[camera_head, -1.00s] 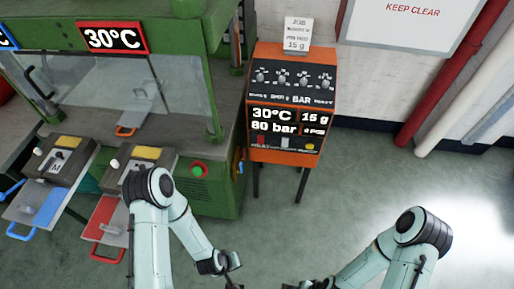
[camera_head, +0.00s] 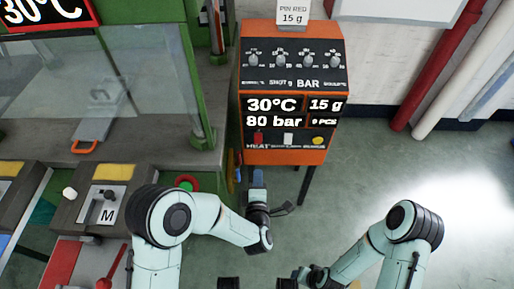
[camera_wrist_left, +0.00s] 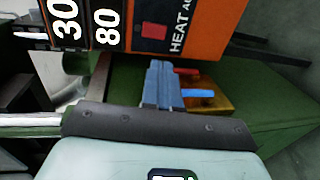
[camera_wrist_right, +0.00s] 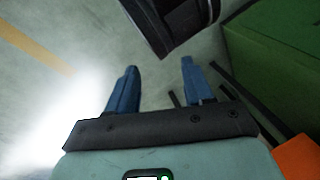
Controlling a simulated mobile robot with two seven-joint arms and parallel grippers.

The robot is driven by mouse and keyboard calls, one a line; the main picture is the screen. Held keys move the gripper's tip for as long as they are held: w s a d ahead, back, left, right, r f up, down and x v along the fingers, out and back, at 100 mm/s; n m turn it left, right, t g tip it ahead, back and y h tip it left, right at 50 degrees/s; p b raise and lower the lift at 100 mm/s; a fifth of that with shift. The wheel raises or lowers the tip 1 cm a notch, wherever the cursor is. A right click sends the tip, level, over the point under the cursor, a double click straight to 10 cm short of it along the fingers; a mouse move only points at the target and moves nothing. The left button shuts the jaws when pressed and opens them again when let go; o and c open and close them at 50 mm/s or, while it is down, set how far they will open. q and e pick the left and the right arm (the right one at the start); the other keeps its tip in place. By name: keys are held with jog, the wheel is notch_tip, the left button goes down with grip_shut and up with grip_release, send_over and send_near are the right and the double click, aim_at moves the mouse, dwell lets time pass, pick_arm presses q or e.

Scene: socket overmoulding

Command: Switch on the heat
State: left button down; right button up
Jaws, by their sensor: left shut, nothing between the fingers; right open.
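The orange control box (camera_head: 286,155) stands on thin legs at upper centre. Its display (camera_head: 288,112) reads 30°C, 15 g and 80 bar. A red button (camera_head: 258,138) sits above the HEAT label at the panel's lower left; it shows as a red square (camera_wrist_left: 154,30) in the left wrist view. My left gripper (camera_head: 258,177) is shut and empty, just below the box's lower left, apart from the button. Its closed blue fingers (camera_wrist_left: 160,84) show in the left wrist view. My right gripper (camera_wrist_right: 158,68) is open and empty over the floor.
A white button (camera_head: 288,139) and a yellow one (camera_head: 317,140) sit right of the red. Several knobs (camera_head: 308,60) line the panel top. The green press (camera_head: 205,90) stands left, with a green button (camera_head: 187,184) low on it. Floor to the right is clear.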

pick_arm(q)
jog(key=b, duration=0.2)
send_near(258, 143)
jog(key=w, duration=0.5)
jog(key=shift+w+f, duration=0.15)
jog(key=shift+f, duration=0.25)
jog(key=shift+w, duration=0.75)
pick_arm(e)
jog(key=shift+t+h, duration=0.3)
jog(key=shift+t, duration=0.2)
jog(key=w+d+f, duration=0.2)
jog(key=w, duration=0.1)
jog(key=shift+w+f, duration=0.2)
jog(key=shift+f, duration=0.2)
pick_arm(q)
jog(key=shift+f+b, duration=0.1)
jog(key=shift+b, duration=0.2)
jog(key=shift+w, duration=0.15)
pick_arm(e)
jog(key=shift+s+f, duration=0.55)
jog(key=shift+s, duration=0.05)
pick_arm(q)
jog(key=shift+f+b, duration=0.1)
jog(key=shift+b, duration=0.2)
